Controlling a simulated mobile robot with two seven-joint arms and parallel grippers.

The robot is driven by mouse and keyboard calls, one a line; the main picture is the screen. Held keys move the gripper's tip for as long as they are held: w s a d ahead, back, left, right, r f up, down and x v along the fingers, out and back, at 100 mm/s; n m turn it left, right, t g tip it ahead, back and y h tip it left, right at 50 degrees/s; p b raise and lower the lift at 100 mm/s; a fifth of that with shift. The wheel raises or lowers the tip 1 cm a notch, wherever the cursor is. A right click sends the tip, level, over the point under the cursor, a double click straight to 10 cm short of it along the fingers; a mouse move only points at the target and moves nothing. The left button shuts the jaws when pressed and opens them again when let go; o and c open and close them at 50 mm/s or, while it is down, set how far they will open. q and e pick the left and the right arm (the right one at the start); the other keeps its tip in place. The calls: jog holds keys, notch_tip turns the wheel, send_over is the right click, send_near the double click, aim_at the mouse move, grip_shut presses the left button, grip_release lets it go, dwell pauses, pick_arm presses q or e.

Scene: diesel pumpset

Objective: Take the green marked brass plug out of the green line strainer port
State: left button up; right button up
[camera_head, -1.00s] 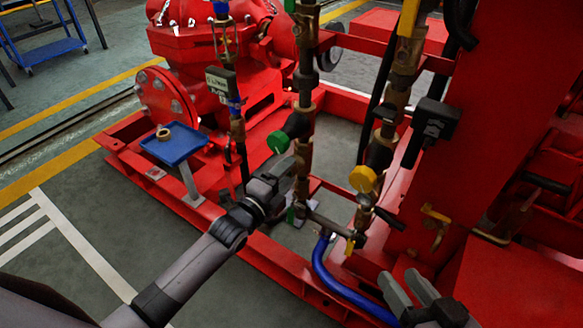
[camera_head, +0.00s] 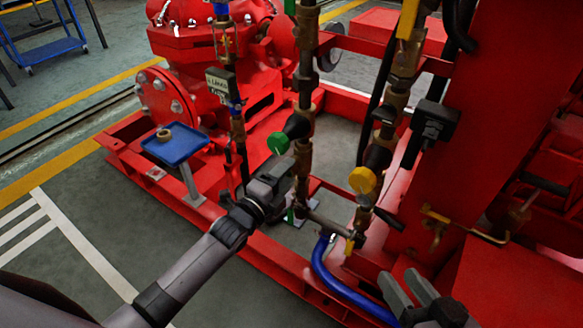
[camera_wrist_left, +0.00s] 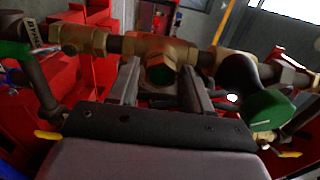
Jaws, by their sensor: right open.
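The green marked brass plug (camera_wrist_left: 161,75) shows in the left wrist view as a hexagonal brass piece with a dark green centre. It faces the camera in a brass tee of the strainer line (camera_wrist_left: 180,52). My left gripper (camera_wrist_left: 163,88) is open, with one finger on each side of the plug; whether either finger touches it I cannot tell. In the head view my left gripper (camera_head: 281,172) is at the vertical brass pipe and hides the plug. My right gripper (camera_head: 409,288) is open and empty at the lower right.
A green knob (camera_head: 278,143) sticks out just above my left gripper; it also shows in the left wrist view (camera_wrist_left: 270,109). A yellow knob (camera_head: 362,180) is on the pipe to the right. A blue tray (camera_head: 182,155) holding a brass ring stands left. A blue hose (camera_head: 325,270) runs below.

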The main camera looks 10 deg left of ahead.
pick_arm(q)
jog(key=c, duration=0.8)
grip_shut()
jog(key=shift+r, duration=0.1)
jog(key=n, duration=2.4)
jog(key=shift+r+p, duration=0.1)
jog(key=shift+p, duration=0.2)
